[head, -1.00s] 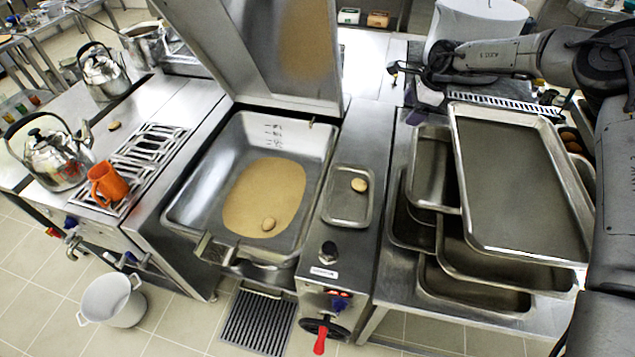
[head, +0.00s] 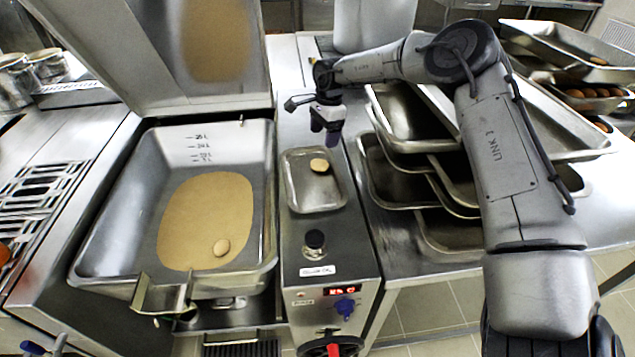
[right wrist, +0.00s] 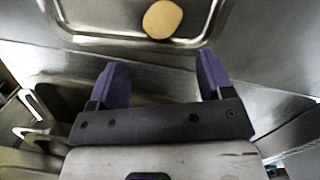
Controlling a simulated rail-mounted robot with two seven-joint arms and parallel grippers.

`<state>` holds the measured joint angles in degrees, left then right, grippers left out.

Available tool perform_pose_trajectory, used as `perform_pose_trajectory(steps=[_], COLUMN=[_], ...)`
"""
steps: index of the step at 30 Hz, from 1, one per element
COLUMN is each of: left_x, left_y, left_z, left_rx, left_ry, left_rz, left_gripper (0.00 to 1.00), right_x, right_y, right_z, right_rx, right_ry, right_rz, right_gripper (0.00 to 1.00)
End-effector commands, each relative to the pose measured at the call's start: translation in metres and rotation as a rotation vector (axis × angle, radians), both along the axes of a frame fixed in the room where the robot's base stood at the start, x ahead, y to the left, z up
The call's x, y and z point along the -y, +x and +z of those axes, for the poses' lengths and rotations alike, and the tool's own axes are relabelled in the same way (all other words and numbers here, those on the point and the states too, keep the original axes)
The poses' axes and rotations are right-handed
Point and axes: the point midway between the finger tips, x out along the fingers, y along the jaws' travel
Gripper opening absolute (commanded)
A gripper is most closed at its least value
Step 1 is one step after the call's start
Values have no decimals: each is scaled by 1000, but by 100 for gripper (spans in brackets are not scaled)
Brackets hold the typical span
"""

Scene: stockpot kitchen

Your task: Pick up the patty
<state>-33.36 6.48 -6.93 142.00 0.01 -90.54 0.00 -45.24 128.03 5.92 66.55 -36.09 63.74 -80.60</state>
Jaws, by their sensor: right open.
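A round tan patty (head: 320,165) lies in a small shallow metal tray (head: 303,206) on the counter beside the fryer pan; it also shows at the top of the right wrist view (right wrist: 162,19). My left gripper does not show.
The large tilting pan (head: 120,240) with its raised lid (head: 150,50) is left of the small tray. Stacked metal trays (head: 400,190) stand close on the right. A black knob (head: 315,241) sits in front of the small tray.

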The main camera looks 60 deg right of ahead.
Motion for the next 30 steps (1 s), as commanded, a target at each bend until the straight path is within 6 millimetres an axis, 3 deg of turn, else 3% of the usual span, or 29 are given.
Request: perform_pose_trajectory(steps=[1,4,19,30], left_x=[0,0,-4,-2], left_y=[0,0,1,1], left_z=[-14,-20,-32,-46], left_rx=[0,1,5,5], left_ry=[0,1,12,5], left_rz=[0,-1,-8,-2], left_gripper=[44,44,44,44], right_x=[0,0,-3,-7], right_y=[0,0,3,6], right_z=[-13,-20,-55,-97], right_rx=[1,1,0,1], right_ry=[0,0,0,0], right_rz=[0,0,0,0], right_gripper=[73,73,73,73])
